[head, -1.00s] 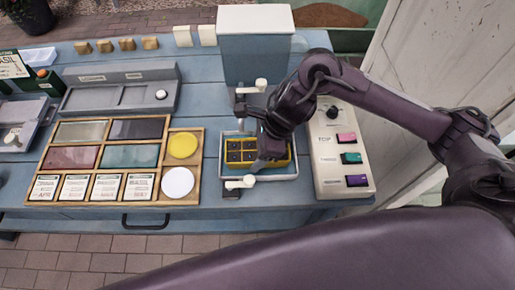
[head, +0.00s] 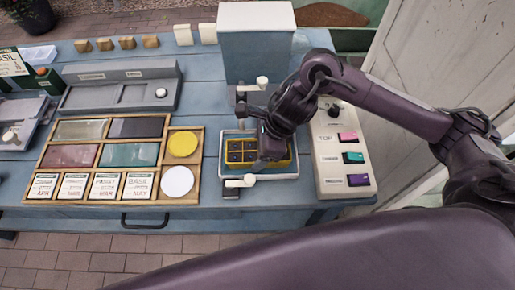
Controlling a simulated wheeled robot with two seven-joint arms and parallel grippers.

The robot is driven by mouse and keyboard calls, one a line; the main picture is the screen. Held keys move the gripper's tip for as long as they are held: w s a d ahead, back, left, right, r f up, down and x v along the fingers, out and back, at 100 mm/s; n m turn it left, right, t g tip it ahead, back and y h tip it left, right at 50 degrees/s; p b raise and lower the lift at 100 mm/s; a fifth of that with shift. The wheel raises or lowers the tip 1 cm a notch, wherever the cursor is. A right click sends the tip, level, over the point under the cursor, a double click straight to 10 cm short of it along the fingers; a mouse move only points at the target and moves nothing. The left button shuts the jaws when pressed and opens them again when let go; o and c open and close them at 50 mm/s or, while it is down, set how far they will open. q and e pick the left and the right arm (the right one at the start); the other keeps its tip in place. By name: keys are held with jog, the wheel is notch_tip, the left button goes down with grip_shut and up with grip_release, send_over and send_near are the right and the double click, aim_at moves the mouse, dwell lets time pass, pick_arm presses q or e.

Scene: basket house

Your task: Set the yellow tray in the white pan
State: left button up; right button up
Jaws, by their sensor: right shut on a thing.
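The yellow tray (head: 236,157), with several dark square cells, sits within the rim of the white pan (head: 284,176) on the blue table. Whether it rests on the pan's floor I cannot tell. My right gripper (head: 268,150) comes down over the tray's right part and is shut on it; the fingertips are mostly hidden by the wrist. The pan's back right part is hidden by my arm. My left gripper does not show.
A wooden sorting box (head: 118,165) stands left of the pan. A control panel (head: 345,165) with colored buttons is on the right. A blue-grey box (head: 255,50) stands behind. White-knobbed clamps (head: 240,182) stand close to the pan's front and back.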

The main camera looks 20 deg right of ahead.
jog(key=shift+f, duration=0.15)
jog(key=o, duration=1.1)
jog(key=shift+o, duration=0.5)
jog(key=shift+o, duration=0.2)
jog(key=shift+f, duration=0.1)
jog(key=shift+o, duration=0.7)
jog(key=shift+s+f, duration=0.1)
jog(key=shift+s, duration=0.1)
jog(key=shift+c, duration=0.5)
